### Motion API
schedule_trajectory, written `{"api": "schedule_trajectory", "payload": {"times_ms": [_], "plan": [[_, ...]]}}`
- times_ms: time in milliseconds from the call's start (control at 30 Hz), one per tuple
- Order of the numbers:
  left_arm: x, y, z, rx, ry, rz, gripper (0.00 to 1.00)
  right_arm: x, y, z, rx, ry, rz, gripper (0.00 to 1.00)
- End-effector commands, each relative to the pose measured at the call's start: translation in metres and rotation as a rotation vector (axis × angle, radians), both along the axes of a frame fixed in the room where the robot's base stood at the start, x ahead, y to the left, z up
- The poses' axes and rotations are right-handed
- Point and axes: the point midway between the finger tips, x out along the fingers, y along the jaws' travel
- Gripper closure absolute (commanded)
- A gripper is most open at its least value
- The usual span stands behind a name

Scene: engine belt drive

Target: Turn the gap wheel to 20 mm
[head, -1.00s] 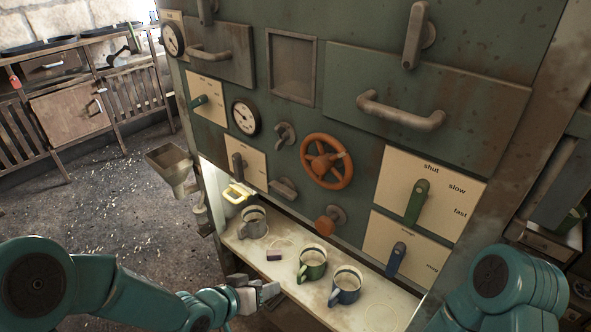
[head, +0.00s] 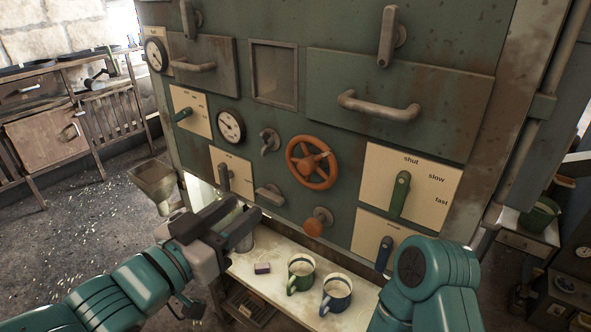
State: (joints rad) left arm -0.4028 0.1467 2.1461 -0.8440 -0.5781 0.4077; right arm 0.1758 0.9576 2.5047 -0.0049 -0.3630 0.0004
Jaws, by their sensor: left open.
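The wheel, an orange-brown spoked handwheel (head: 290,164), is mounted on the green machine front near the middle of the head view. A small knob or handle sits at its right side. A round dial gauge (head: 231,126) is up and left of it, its reading too small to make out. My left gripper (head: 240,220) is open and empty, below and left of the wheel and apart from it, in front of the lit recess. My right arm shows at the lower right, but its gripper is out of view.
An orange knob (head: 314,227) sticks out below the wheel. A green cup (head: 301,274) and a blue cup (head: 336,294) stand on the shelf (head: 270,290). A green lever (head: 400,194) is right of the wheel. A grey knob (head: 269,141) is close on its left.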

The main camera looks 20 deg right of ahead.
Motion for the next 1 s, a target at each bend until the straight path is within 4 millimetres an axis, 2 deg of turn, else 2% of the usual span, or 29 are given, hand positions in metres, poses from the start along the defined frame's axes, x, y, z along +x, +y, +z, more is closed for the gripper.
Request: {"api": "schedule_trajectory", "payload": {"times_ms": [100,233,700,1000], "plan": [[-0.010,-0.013,0.009,-0.006,-0.024,-0.030,0.56,0.000,0.000,-0.003,0.000,0.000,0.000,1.00],[-0.003,-0.026,0.010,-0.007,-0.023,-0.038,0.56,0.000,0.000,0.000,0.000,0.000,0.000,1.00],[0.061,-0.108,0.011,-0.005,-0.021,-0.034,0.56,0.000,0.000,0.023,0.000,0.000,0.000,1.00],[0.086,-0.137,0.010,-0.006,-0.022,-0.030,0.56,0.000,0.000,0.033,0.000,0.000,0.000,1.00]]}}
